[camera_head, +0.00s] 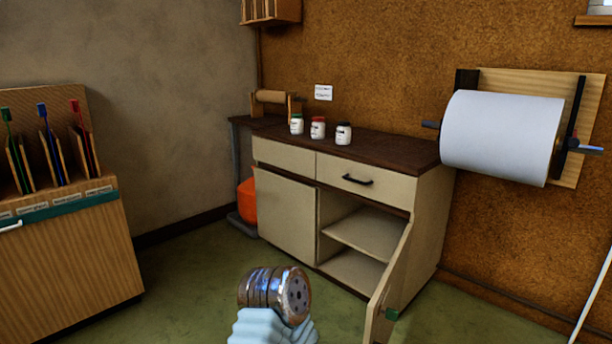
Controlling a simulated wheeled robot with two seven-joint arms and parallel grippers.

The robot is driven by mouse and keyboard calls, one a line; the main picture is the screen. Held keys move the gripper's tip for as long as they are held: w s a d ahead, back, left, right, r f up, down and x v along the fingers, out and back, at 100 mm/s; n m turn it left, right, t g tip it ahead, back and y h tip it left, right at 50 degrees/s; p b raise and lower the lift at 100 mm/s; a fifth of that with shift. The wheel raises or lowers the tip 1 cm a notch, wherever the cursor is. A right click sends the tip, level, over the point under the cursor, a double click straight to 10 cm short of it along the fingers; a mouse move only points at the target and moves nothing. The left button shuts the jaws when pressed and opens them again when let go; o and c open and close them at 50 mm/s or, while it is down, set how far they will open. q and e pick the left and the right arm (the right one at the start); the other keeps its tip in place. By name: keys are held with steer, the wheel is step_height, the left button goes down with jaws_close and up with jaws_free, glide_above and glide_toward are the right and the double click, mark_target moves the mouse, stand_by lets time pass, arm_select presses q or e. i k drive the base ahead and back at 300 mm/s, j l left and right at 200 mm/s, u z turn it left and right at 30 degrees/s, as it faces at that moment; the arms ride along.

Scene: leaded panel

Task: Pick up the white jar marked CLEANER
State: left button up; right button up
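Three small white jars stand upright in a row on the dark top of the cabinet. The left jar (297,125) has a green lid, the middle jar (317,128) a red lid and the right jar (343,134) a dark lid. Their labels are too small to read, so I cannot tell which is marked CLEANER. No gripper fingers show. A shiny metal cylinder on a pale blue part rises at the bottom middle, well in front of the cabinet, and touches no jar.
The beige cabinet (284,212) has its right door (392,275) swung open towards me, over an empty shelf. A large paper roll (502,137) hangs on the right wall. A wooden rack (70,265) with coloured-handled tools stands left. Green floor (190,285) between is clear.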

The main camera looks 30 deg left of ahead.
mark_target(297, 121)
steer(key=u, duration=1.15)
steer(key=i+j, duration=0.25)
steer(key=i, duration=0.2)
steer(key=i+j, duration=0.3)
steer(key=i, duration=0.2)
steer(key=i+j, duration=0.25)
steer(key=i, duration=0.2)
steer(key=i+j+z, duration=0.3)
steer(key=i+j, duration=0.45)
steer(key=i, duration=0.15)
steer(key=i+j+z, duration=0.35)
steer(key=i+j, duration=0.45)
steer(key=k+j, duration=0.05)
steer(key=j, duration=0.05)
